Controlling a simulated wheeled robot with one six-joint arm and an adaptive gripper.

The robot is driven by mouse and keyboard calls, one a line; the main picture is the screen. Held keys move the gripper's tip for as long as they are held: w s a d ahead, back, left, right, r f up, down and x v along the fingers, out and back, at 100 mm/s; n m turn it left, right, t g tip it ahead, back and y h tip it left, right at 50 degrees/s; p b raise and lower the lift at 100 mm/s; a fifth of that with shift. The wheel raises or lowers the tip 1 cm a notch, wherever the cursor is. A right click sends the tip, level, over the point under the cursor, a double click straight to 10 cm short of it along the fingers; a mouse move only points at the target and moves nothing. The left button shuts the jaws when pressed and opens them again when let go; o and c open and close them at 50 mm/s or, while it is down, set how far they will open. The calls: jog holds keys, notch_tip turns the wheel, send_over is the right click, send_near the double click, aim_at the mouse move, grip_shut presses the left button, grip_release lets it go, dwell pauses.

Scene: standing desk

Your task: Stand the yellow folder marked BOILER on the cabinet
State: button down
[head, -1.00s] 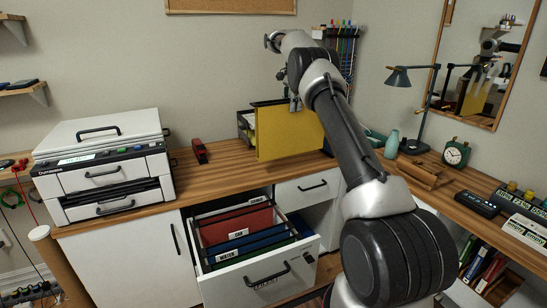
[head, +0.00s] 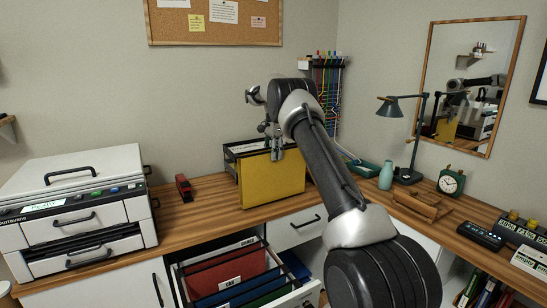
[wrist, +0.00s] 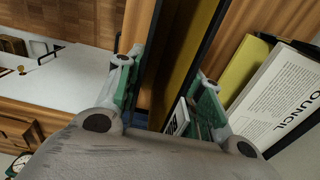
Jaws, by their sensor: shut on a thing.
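The yellow folder (head: 272,182) hangs upright from my gripper (head: 275,150) in the head view, low over the desk's back corner. I cannot tell whether its lower edge touches the wood. No BOILER lettering shows on the side I see. In the wrist view the folder (wrist: 190,48) runs edge-on between the two green-padded fingers of my gripper (wrist: 165,98), which is shut on it. The white cabinet (head: 105,285) under the wooden top has an open drawer (head: 300,299) with coloured hanging folders, one marked CAR.
A dark rack (head: 245,147) stands just behind the folder. The wrist view shows a white COUNCIL folder (wrist: 275,95) close on the right. A printer (head: 70,205) and a red stapler (head: 184,187) are left; a lamp (head: 412,140), teal vase (head: 386,175) and clock (head: 451,182) are right.

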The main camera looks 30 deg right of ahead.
jog(key=shift+f, duration=0.55)
jog(key=c, duration=0.9)
grip_release()
jog(key=shift+f, duration=0.15)
jog(key=shift+c, duration=0.2)
